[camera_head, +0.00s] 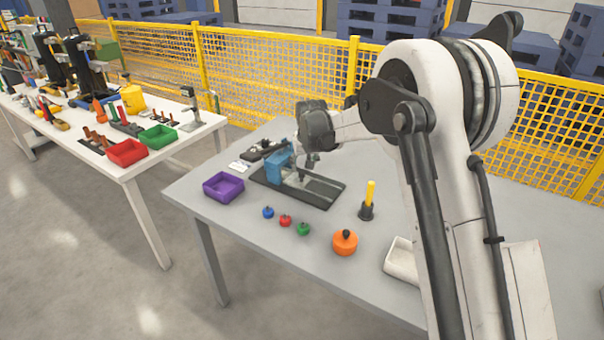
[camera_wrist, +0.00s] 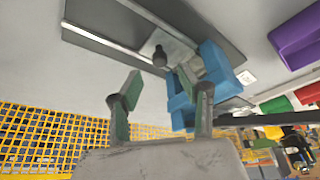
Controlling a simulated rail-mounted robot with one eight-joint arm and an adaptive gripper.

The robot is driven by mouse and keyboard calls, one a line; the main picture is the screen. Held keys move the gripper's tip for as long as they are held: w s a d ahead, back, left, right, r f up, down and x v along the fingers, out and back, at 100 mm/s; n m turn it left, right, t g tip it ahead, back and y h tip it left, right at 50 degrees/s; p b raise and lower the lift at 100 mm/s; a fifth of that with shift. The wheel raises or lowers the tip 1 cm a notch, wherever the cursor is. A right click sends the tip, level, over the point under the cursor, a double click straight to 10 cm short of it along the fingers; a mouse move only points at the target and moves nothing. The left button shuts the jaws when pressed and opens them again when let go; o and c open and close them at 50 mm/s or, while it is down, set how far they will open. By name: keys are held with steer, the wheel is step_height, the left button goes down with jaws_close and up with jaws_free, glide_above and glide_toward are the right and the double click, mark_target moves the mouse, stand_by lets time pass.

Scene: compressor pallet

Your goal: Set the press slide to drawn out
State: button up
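The press has a blue frame (camera_head: 279,167) standing on a dark base plate (camera_head: 327,203) on the grey table. The press slide (camera_head: 297,183) looks like a pale metal strip on this base, partly under the blue frame. In the wrist view the blue frame (camera_wrist: 213,64) is at the upper right, and a black knob (camera_wrist: 160,56) stands on the metal strip beside it. My gripper (camera_head: 311,160) is above the base, right of the blue frame. In the wrist view my gripper (camera_wrist: 158,82) has its two fingers spread with nothing between them; the knob appears beyond the tips.
A purple tray (camera_head: 223,187) stands left of the press. Small blue (camera_head: 268,212), red (camera_head: 285,220) and green (camera_head: 303,229) knobbed pieces, an orange pot (camera_head: 345,243) and a yellow-handled holder (camera_head: 368,200) stand in front and to the right. A white bin (camera_head: 401,262) is near the arm.

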mark_target(302, 173)
steer(key=shift+x, duration=2.65)
jaws_close()
